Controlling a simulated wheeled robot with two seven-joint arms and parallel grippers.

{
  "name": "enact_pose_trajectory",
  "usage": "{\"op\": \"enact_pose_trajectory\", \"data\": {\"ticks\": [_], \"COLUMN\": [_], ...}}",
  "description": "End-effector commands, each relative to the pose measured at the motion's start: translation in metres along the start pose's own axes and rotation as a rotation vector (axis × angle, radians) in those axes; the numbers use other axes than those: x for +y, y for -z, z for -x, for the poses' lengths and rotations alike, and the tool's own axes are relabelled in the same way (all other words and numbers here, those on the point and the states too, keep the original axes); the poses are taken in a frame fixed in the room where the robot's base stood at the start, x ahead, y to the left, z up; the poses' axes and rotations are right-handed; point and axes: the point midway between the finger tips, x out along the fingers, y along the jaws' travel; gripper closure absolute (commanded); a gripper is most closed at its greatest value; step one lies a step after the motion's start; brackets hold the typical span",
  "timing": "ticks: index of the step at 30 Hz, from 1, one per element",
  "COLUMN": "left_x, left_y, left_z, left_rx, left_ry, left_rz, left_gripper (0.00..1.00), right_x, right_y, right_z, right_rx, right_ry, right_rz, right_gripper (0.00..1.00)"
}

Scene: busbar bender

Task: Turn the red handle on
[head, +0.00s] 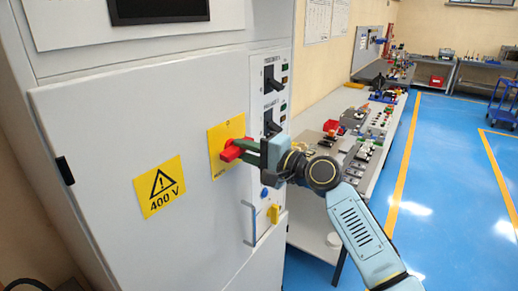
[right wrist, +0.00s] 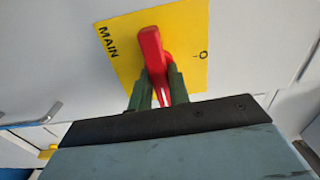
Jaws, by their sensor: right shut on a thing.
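The red handle (head: 230,153) sits on a yellow plate (head: 226,130) on the front of the grey cabinet. In the right wrist view the red handle (right wrist: 152,50) stands out from the yellow plate (right wrist: 190,35), which carries the word MAIN and a small O mark. My right gripper (head: 250,148) reaches in from the right with its green fingers at the handle. In the right wrist view its fingers (right wrist: 160,85) lie on both sides of the handle, shut on it. My left gripper is not in view.
A yellow 400 V warning sign (head: 160,187) is on the cabinet door (head: 110,130). Black switches (head: 271,78) and a metal door handle (head: 250,222) are right of the plate. A workbench (head: 310,212) with parts stands behind my right arm. Blue floor (head: 440,190) is open at the right.

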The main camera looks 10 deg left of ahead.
Motion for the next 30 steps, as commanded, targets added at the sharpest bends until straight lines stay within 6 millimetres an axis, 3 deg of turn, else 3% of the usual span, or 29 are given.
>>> {"op": "enact_pose_trajectory", "data": {"ticks": [18,19,23,30], "left_x": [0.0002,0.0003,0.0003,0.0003], "left_y": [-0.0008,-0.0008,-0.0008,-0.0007], "left_z": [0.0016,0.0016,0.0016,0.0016], "left_rx": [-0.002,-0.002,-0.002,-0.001], "left_ry": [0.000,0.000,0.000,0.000], "left_rz": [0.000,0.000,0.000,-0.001], "left_gripper": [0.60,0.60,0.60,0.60], "right_x": [-0.0010,-0.0010,-0.0008,-0.0003], "right_y": [-0.0031,-0.0031,-0.0032,-0.0032], "right_z": [-0.0042,-0.0042,-0.0042,-0.0041], "right_rx": [-0.008,-0.008,-0.009,-0.009], "right_ry": [0.003,0.003,0.002,0.001], "right_rz": [-0.043,-0.043,-0.041,-0.038], "right_gripper": [1.00,0.78,0.61,0.60]}}
